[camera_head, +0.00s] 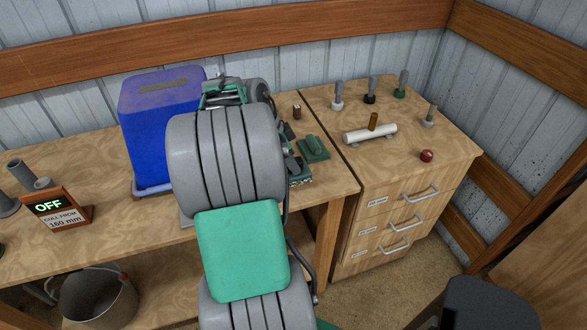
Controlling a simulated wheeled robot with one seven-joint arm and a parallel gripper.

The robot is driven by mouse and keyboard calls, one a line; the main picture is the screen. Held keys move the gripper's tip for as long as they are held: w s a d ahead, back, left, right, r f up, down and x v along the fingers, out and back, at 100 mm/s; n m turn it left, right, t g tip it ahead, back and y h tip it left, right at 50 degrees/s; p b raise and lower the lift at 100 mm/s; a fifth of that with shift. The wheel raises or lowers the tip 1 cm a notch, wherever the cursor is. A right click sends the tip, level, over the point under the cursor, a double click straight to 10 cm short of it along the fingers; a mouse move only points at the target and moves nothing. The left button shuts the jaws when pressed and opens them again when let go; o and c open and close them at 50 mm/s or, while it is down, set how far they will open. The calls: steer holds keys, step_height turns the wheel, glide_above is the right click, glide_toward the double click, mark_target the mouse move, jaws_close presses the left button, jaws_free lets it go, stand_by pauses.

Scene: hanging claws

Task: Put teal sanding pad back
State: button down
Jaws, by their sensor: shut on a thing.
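A small teal-green pad with a pale edge, which looks like the teal sanding pad (302,179), is low over or on the bench, just right of my arm. My gripper (291,162) shows only in part as dark pieces at this pad and is shut on it. My arm hides most of the gripper and the pad's left side. A dark green block with a raised grip (313,149) lies on the bench just behind and right of the pad.
A blue bin (160,125) stands left of my arm. A drawer cabinet (345,235) to the right carries several upright grey-handled tools, a white cylinder (369,134) and a red knob (426,156). An OFF sign (58,210) stands at left. A bucket (95,298) is below.

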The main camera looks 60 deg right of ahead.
steer(key=x, duration=0.1)
steer(key=p+x, duration=0.1)
steer(key=x, duration=0.1)
steer(key=shift+w+d+f, duration=0.2)
steer(key=shift+w+f, duration=0.1)
steer(key=shift+f, duration=0.5)
steer(key=shift+f, duration=0.1)
steer(key=shift+f, duration=0.15)
steer(key=c, duration=1.1)
jaws_free()
